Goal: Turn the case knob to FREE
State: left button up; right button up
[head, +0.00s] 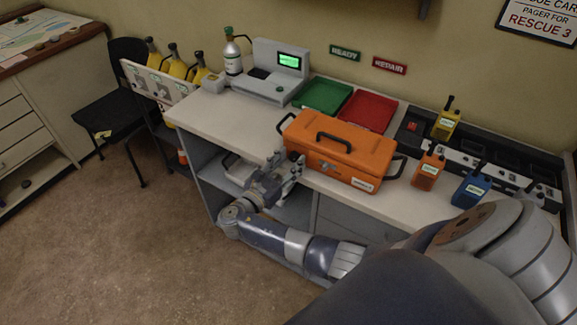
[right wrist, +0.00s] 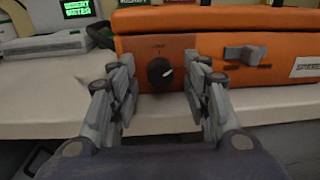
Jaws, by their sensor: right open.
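The orange case (head: 335,148) stands on the counter, lid closed, its front facing the room. In the right wrist view the case (right wrist: 210,45) fills the upper right. Its black case knob (right wrist: 160,73) is round with a white pointer mark and sits on a brownish plate on the front. The pointer tilts toward the upper right; the lettering is too small to read. My right gripper (right wrist: 162,95) is open, with one finger on each side of the knob and a gap to both. In the head view the right gripper (head: 284,172) is at the case's left front and hides the knob. My left gripper is not seen.
A grey latch (right wrist: 245,54) is right of the knob on the case front. Behind the case are a green tray (head: 322,96) and a red tray (head: 368,111). Several radios, such as the orange one (head: 428,168), stand to the right. The counter's left end (head: 215,112) is clear.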

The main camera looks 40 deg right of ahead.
jog(key=b+v, duration=0.3)
jog(key=v, duration=0.8)
jog(key=s+f+y, duration=0.4)
jog(key=f, duration=1)
jog(key=s+d+f+m+g+y, duration=0.1)
jog(key=s+f+y, duration=0.2)
jog(key=f, duration=1.2)
jog(key=shift+s+d+y+b, duration=0.2)
jog(key=shift+s+y+b, duration=0.2)
jog(key=shift+s, duration=0.4)
jog(key=shift+c, duration=0.3)
